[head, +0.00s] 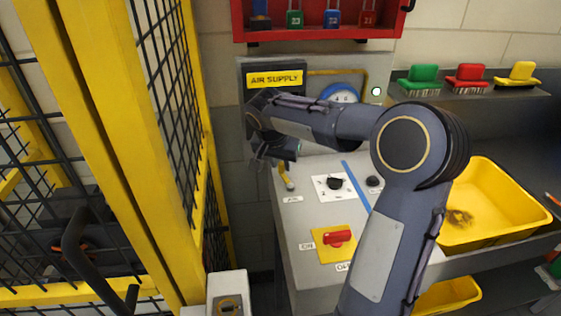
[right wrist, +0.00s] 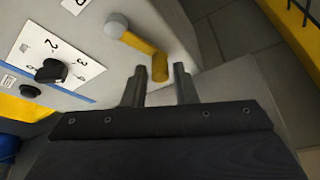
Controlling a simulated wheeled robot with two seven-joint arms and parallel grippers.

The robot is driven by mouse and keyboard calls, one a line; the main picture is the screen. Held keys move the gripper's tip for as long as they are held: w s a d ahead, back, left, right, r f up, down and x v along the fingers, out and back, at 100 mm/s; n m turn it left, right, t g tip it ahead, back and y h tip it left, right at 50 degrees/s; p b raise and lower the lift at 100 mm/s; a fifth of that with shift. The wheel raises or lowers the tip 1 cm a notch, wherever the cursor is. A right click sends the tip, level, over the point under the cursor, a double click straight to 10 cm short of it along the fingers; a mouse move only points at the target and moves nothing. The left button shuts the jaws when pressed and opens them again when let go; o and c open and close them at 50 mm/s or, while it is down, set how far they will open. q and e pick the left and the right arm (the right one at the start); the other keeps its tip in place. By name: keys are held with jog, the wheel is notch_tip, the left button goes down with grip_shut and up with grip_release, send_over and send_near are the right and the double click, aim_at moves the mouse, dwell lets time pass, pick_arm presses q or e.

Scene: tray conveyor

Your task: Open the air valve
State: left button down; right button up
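The air valve is a small yellow lever (head: 287,179) on the left edge of the grey panel, above a small label. In the right wrist view the lever (right wrist: 143,49) runs from a grey round pivot to a bent-down yellow end. My right gripper (head: 272,162) is above and behind the lever in the head view, partly dark against the wall. In the right wrist view my right gripper (right wrist: 159,84) is open, with the lever's yellow end just ahead of and between its fingertips. I cannot tell whether they touch. My left gripper is not in view.
A black dial (head: 335,183) on a numbered white plate and a red switch (head: 338,237) on a yellow plate share the panel. An AIR SUPPLY sign (head: 275,79) and a round gauge (head: 341,92) are behind. A yellow fence (head: 150,130) stands left; a yellow bin (head: 490,190) right.

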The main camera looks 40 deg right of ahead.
grip_shut()
jog(key=shift+d+f+m+b, duration=0.15)
jog(key=shift+d+m+b, duration=0.1)
jog(key=shift+m+b, duration=0.35)
jog(key=shift+s+d+m+g, duration=0.2)
jog(key=shift+d+m+g, duration=0.35)
jog(key=shift+m, duration=0.45)
jog(key=shift+a, duration=0.1)
jog(key=shift+o, duration=1.7)
grip_release()
jog(key=shift+r, duration=0.25)
